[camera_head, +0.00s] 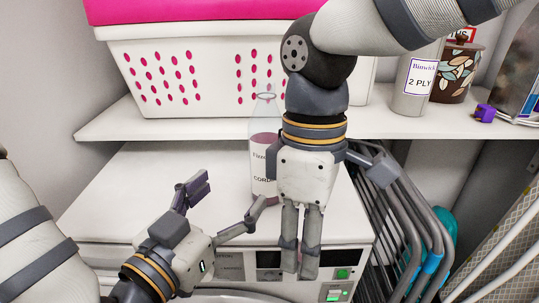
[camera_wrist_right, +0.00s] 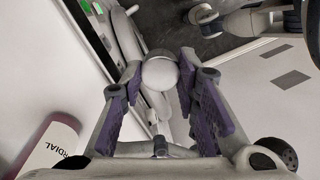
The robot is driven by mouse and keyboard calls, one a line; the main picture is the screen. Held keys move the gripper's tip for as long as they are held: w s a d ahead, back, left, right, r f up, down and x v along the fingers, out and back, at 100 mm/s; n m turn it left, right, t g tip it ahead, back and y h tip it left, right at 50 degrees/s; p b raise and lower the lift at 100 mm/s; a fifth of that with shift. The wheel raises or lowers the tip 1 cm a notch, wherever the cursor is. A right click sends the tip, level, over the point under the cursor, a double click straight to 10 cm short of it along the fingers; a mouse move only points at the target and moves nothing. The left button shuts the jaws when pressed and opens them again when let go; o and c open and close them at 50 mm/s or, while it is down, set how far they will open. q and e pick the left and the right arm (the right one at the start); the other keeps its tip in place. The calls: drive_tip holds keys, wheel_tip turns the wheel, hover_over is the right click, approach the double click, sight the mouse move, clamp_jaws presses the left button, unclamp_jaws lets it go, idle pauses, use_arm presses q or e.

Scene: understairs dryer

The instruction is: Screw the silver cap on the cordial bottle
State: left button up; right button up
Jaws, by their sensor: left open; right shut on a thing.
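The cordial bottle (camera_head: 263,140) stands upright on the white dryer top, partly hidden by my right gripper. It is clear with pinkish liquid, and its neck is bare. Its label side also shows at the lower left of the right wrist view (camera_wrist_right: 52,148). My right gripper (camera_head: 299,268) points down to the right of the bottle, in front of the control panel. In the wrist view it is shut on a round pale silver thing (camera_wrist_right: 160,72), which looks like the silver cap. My left gripper (camera_head: 229,198) is open and empty, with one fingertip close to the bottle's lower part.
The dryer top (camera_head: 130,190) is clear to the left of the bottle. A folded grey rack (camera_head: 415,215) stands right of the dryer.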

sight(256, 167)
use_arm(q)
drive_tip(key=shift+w+d+f+b, duration=0.2)
drive_tip(key=shift+w+d+b, duration=0.15)
drive_tip(key=shift+w+b, duration=0.25)
drive_tip(key=shift+w+d+f+b, duration=0.15)
drive_tip(key=shift+w+d+b, duration=0.15)
drive_tip(key=shift+w+b, duration=0.25)
drive_tip(key=x, duration=0.3)
drive_tip(key=shift+r, duration=0.3)
drive_tip(key=shift+w+d, duration=0.25)
drive_tip(key=shift+w, duration=0.2)
use_arm(e)
drive_tip(key=shift+g, duration=0.4)
wheel_tip(256, 167, down, 4)
drive_tip(key=shift+w+f, duration=0.1)
drive_tip(key=shift+f, duration=0.05)
use_arm(q)
drive_tip(key=shift+w+d+r, duration=0.1)
drive_tip(key=shift+w+d, duration=0.15)
drive_tip(key=shift+w, duration=0.05)
drive_tip(key=x, duration=0.4)
drive_tip(key=shift+w+d, duration=0.15)
drive_tip(key=shift+d, duration=0.2)
use_arm(e)
drive_tip(key=shift+f, duration=0.15)
use_arm(q)
drive_tip(key=shift+c, duration=0.2)
drive_tip(key=shift+r, duration=0.15)
clamp_jaws()
